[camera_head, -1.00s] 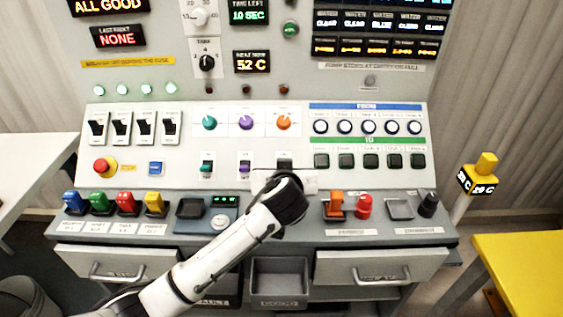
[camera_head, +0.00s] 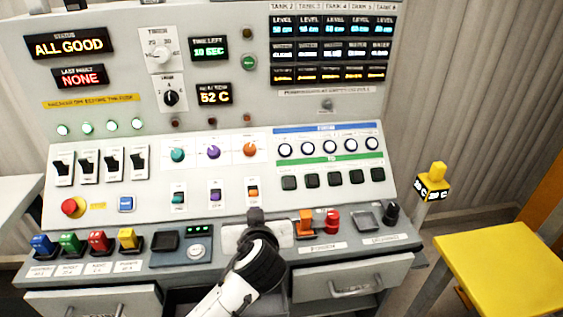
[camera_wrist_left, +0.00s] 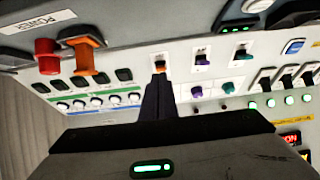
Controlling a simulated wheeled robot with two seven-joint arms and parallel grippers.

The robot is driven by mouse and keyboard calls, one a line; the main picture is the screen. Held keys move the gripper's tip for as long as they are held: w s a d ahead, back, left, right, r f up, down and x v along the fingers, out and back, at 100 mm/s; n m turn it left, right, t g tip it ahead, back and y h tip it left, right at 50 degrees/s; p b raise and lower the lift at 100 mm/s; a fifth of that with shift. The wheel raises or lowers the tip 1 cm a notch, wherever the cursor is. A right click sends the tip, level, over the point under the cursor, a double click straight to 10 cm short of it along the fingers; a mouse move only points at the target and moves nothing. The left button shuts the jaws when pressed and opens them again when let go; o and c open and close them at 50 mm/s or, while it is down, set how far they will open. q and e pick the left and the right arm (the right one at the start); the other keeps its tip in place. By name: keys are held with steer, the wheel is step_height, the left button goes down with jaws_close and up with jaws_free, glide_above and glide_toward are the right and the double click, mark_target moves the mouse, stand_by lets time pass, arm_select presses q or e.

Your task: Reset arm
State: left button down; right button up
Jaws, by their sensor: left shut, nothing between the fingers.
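A control panel (camera_head: 100,195) faces me. In its lower row of toggle switches, the rightmost one is orange (camera_head: 252,190); it also shows in the left wrist view (camera_wrist_left: 160,67). My left gripper (camera_head: 256,214) is shut and empty, just below this orange switch in the head view. In the left wrist view the dark closed fingers (camera_wrist_left: 159,84) point at it; I cannot tell whether they touch it. A teal switch (camera_head: 178,197) and a purple switch (camera_head: 215,195) are to its left. My right gripper is not in view.
An orange lever (camera_head: 305,222) and a red knob (camera_head: 332,221) stand on the ledge right of my left gripper. Several coloured rockers, including a blue one (camera_head: 42,244), line the left ledge. A yellow table (camera_head: 505,270) is at the right.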

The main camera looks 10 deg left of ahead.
arm_select(q)
steer(key=s+f, duration=0.1)
steer(key=s, duration=0.1)
steer(key=s+a+f+g, duration=0.1)
steer(key=f, duration=0.1)
steer(key=s+f+g, duration=0.1)
steer(key=s, duration=0.1)
steer(key=shift+s+a+f+m+h, duration=0.25)
steer(key=shift+s+f+m+h, duration=0.05)
steer(key=shift+f, duration=0.1)
steer(key=s+a+f+m+g+h, duration=0.2)
steer(key=s+f+m+g, duration=0.1)
steer(key=s, duration=1)
steer(key=s+a+f+m+g+h, duration=0.2)
steer(key=s+f+g, duration=0.1)
steer(key=s, duration=1)
steer(key=w+d+f+t+h, duration=0.1)
steer(key=d+f+t, duration=0.1)
steer(key=f, duration=0.4)
steer(key=w+d+f+t, duration=0.2)
steer(key=d+f, duration=0.1)
steer(key=f, duration=0.3)
steer(key=shift+w+f+t+h, duration=0.25)
steer(key=shift+f+t+h, duration=0.05)
steer(key=shift+t+h, duration=0.1)
steer(key=shift+a, duration=0.15)
